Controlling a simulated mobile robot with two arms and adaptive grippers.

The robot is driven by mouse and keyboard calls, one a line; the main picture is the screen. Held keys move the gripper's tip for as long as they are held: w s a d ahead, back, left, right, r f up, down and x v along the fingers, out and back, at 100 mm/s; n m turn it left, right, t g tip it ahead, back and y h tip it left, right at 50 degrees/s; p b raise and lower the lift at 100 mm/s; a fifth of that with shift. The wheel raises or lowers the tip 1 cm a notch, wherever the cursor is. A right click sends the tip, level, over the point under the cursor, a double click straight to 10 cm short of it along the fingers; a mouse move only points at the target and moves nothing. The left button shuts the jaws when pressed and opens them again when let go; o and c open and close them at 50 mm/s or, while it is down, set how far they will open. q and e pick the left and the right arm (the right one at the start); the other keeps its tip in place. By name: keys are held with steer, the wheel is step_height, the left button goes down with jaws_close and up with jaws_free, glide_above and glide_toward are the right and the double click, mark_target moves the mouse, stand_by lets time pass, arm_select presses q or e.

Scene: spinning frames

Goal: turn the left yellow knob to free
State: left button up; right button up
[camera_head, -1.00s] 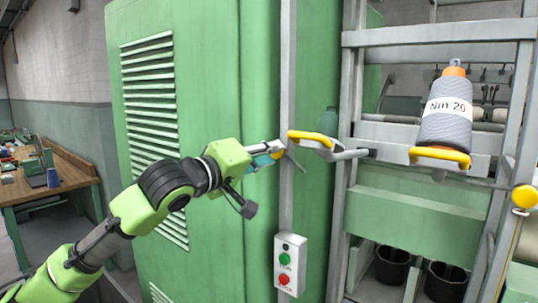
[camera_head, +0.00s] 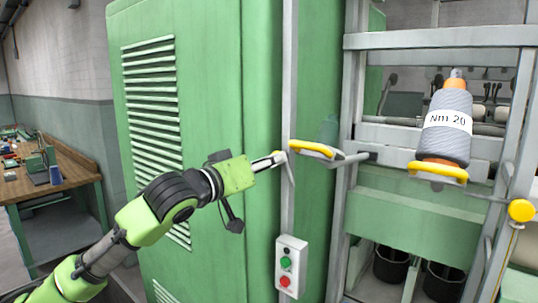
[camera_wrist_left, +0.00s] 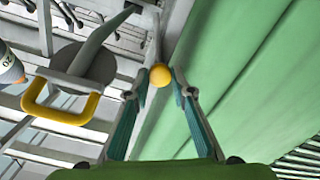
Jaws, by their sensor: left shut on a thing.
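The left yellow knob is a ball (camera_wrist_left: 160,75) between the fingertips of my left gripper (camera_wrist_left: 160,88) in the left wrist view. In the head view my left gripper (camera_head: 272,160) reaches the grey upright post, and a small part of the knob (camera_head: 281,157) shows at its tip. The gripper is shut on the knob. A thin grey lever (camera_head: 290,169) hangs down just right of the fingertips. A second yellow knob (camera_head: 521,210) stands at the far right. My right gripper is not in view.
A yellow-rimmed grey bracket (camera_head: 315,150) sits close right of the knob. A grey yarn cone (camera_head: 446,125) labelled Nm 20 stands above another yellow bracket (camera_head: 438,172). A button box (camera_head: 290,265) hangs below on the post. The green cabinet (camera_head: 205,60) is behind my arm.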

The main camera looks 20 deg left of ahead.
arm_select(q)
steer(key=m, duration=0.1)
steer(key=m+p, duration=0.1)
steer(key=m, duration=0.1)
steer(key=m+p, duration=0.1)
steer(key=shift+a+r+m, duration=0.1)
steer(key=shift+r+m, duration=0.2)
stand_by(0.5)
steer(key=o, duration=1.1)
steer(key=shift+f, duration=0.15)
steer(key=v, duration=0.8)
steer(key=shift+d, duration=0.25)
